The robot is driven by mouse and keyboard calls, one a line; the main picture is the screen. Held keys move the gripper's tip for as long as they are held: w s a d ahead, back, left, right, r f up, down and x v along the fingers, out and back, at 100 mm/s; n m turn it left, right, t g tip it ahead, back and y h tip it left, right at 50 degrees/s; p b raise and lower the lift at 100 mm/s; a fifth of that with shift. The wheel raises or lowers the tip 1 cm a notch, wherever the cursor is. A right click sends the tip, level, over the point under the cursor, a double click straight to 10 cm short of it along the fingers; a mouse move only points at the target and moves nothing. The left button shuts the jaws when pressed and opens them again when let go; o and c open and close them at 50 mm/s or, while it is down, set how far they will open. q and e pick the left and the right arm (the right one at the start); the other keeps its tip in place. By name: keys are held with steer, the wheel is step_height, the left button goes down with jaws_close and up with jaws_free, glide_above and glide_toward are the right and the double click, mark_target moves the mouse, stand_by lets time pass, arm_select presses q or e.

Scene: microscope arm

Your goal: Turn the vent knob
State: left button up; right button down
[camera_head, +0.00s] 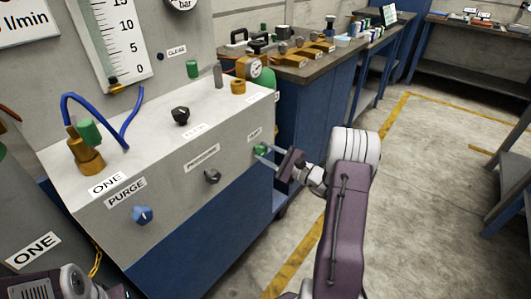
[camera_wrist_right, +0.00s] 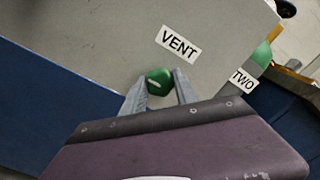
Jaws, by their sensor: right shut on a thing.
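The vent knob (camera_head: 261,150) is green and sits at the right end of the sloping front panel in the head view. In the right wrist view the green knob (camera_wrist_right: 158,78) shows a pale line on its face, below the VENT label (camera_wrist_right: 177,43). My right gripper (camera_head: 264,154) reaches it from the right, with one finger on each side. The fingers (camera_wrist_right: 159,88) are shut on the knob, which is still on the panel. Part of my left arm shows at the bottom left of the head view; its gripper is not seen.
A blue PURGE knob (camera_head: 142,215) and a dark knob (camera_head: 212,176) sit left along the same panel. On top are a black knob (camera_head: 180,115), a brass fitting with blue hose (camera_head: 88,155) and a gauge (camera_head: 249,67). Open floor (camera_head: 420,200) lies right.

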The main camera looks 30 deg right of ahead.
steer(key=m+p, duration=0.3)
steer(key=m, duration=0.1)
steer(key=shift+r, duration=0.2)
steer(key=m+p, duration=0.4)
steer(key=m, duration=0.1)
steer(key=shift+m+p, duration=0.3)
steer(key=shift+p, duration=0.1)
steer(key=m+p, duration=0.3)
steer(key=m, duration=0.1)
steer(key=shift+d, duration=0.1)
steer(key=shift+f+m+p, duration=0.2)
steer(key=shift+m+p, duration=0.75)
steer(key=shift+m, duration=1.05)
steer(key=c, duration=0.9)
jaws_free()
steer(key=shift+c, duration=0.2)
steer(key=shift+s+d, duration=0.1)
